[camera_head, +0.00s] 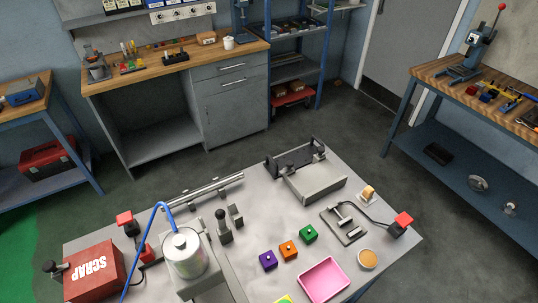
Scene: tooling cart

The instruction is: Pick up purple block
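The purple block (268,260) sits on the light grey top of the tooling cart (255,215), near the lower middle of the head view. It is a small cube with a pale round knob on top and stands upright and uncovered. An orange block (288,250) and a green block (308,233) of similar form stand in a slanting row to its upper right, with small gaps between them. Neither of my grippers shows in this view.
A pink tray (323,262) lies right of the purple block. Left stand a clear cylinder (186,255) with a blue hose and a red SCRAP box (95,271). A metal fixture (318,182) stands at the back. The surface just around the blocks is clear.

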